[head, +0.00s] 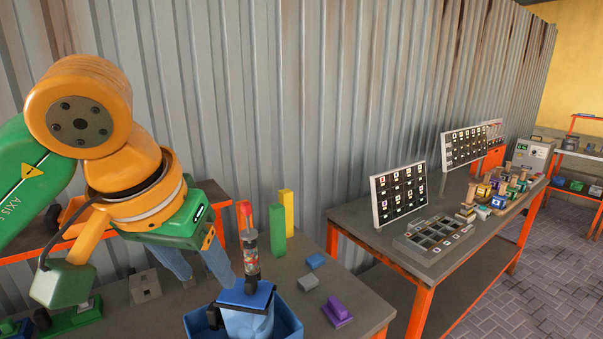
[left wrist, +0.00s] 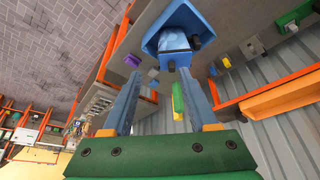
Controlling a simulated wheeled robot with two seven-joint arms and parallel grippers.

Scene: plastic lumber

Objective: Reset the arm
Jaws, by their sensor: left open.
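My left gripper (head: 207,276) hangs over the near workbench on an orange and green arm that comes in from the left. Its two blue-grey fingers are spread apart with nothing between them; they also show in the left wrist view (left wrist: 161,88). A blue bin (head: 292,326) stands just right of the fingers and also shows beyond them in the left wrist view (left wrist: 154,42). A lighter blue piece with a darker top (head: 247,298) is in the bin. My right gripper is not in view.
Beside the bin stand a red-topped tube (head: 251,252), a green block (head: 278,230) and a yellow block (head: 287,210). Blue (head: 316,261), grey (head: 308,283) and purple (head: 338,311) pieces lie to the right. A corrugated wall (head: 300,110) is behind. A second table (head: 360,222) holds racks and parts.

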